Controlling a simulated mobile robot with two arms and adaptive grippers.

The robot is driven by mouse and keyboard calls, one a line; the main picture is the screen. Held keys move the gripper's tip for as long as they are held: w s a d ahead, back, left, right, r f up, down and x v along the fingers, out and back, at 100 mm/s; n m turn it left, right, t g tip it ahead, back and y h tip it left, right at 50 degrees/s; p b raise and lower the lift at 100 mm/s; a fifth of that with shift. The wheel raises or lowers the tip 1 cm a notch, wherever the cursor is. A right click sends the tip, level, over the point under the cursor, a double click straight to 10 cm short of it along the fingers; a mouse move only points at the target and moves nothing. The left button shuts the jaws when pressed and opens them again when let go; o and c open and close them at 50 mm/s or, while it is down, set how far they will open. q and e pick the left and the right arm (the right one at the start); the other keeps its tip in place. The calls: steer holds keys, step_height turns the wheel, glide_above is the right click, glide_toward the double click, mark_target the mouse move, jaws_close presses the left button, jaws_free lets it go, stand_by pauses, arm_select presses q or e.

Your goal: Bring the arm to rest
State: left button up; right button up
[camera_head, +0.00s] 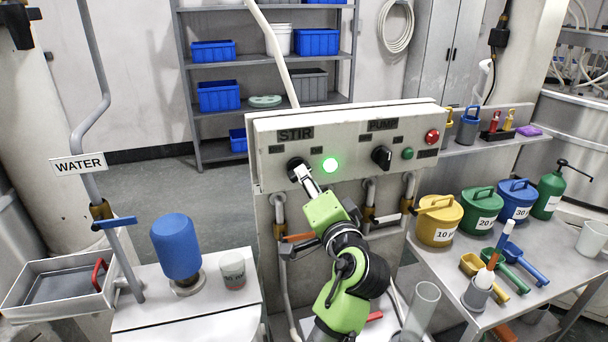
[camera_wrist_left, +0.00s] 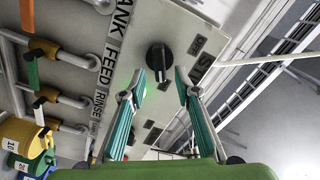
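My left gripper (camera_head: 304,174) is at the STIR knob (camera_head: 294,164), on the left of the grey control panel (camera_head: 346,152). In the left wrist view, the black knob (camera_wrist_left: 158,56) shows just beyond and between the tips of the gripper (camera_wrist_left: 161,82). The two teal-sided fingers are spread apart, with nothing held between them. A gap shows between the fingertips and the knob. The green lamp (camera_head: 330,165) beside the knob is lit. In the head view the fingertips overlap the knob's lower edge. My right gripper is not in view.
A PUMP knob (camera_head: 381,156) and red button (camera_head: 432,136) sit further right. Below hang pipes with valve handles, one orange (camera_head: 299,238). At the left stand a blue bottle (camera_head: 176,246) and a cup (camera_head: 232,274); at the right, lidded tubs including a yellow one (camera_head: 438,226).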

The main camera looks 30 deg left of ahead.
arm_select(q)
steer(key=shift+v, duration=1)
